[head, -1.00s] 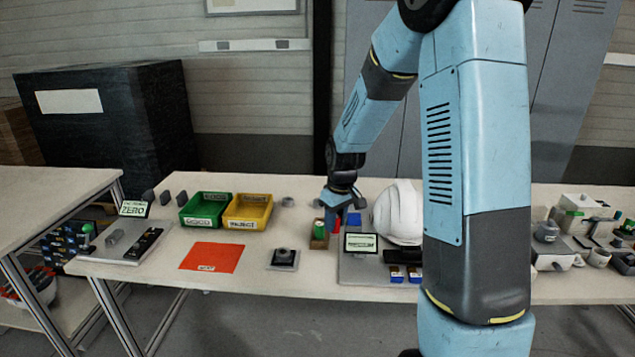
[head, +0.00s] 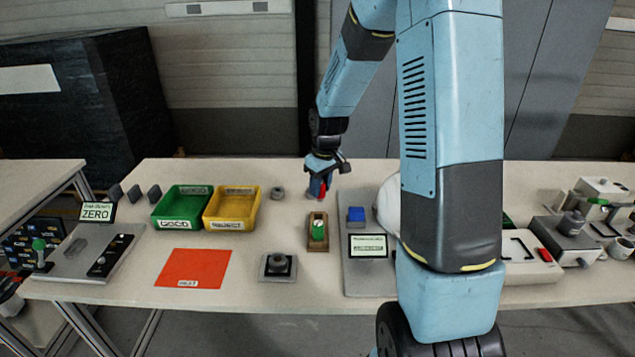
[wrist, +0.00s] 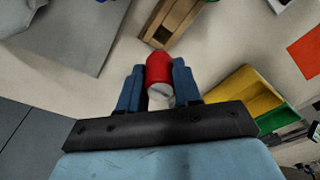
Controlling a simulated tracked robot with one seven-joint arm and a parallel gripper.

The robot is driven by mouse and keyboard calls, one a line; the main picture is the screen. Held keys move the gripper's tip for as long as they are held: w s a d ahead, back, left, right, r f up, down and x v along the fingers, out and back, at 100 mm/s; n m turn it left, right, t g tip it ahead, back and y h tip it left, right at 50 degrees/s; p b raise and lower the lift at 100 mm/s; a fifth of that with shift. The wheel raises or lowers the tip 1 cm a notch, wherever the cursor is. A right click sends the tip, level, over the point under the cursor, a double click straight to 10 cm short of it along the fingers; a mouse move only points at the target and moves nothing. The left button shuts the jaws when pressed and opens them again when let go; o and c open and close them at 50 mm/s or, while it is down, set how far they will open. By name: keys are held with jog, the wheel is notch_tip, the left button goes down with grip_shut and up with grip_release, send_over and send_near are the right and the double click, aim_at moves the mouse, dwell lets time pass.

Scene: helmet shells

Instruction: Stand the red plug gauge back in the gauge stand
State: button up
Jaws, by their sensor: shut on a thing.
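My gripper (head: 320,188) is shut on the red plug gauge (head: 324,187), just behind the gauge stand. In the wrist view, the gauge (wrist: 158,68) sits between the two blue fingers (wrist: 157,88), its red end outward and a pale grey part toward the palm. The gauge stand is a small wooden block (head: 318,246) with a green-topped gauge (head: 317,230) in it. The stand also shows at the top of the wrist view (wrist: 176,20), apart from the red gauge. The fingers partly hide the gauge in the head view.
A grey plate with a blue block (head: 356,214) and a small display (head: 368,246) lies right of the stand. A yellow bin (head: 232,225) and a green bin (head: 163,222) stand left. A dark square fixture (head: 278,267) is at front left. A white helmet shell (head: 388,205) is mostly hidden by my arm.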

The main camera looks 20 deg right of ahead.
aim_at(319, 200)
jog(key=shift+a+f, duration=0.15)
jog(key=shift+f, duration=0.7)
jog(key=shift+a+f, duration=0.15)
jog(key=shift+f, duration=1.45)
jog(key=shift+s, duration=0.1)
jog(key=shift+f, duration=1.1)
dwell(1.6)
jog(key=o, duration=1)
jog(key=shift+r, duration=0.1)
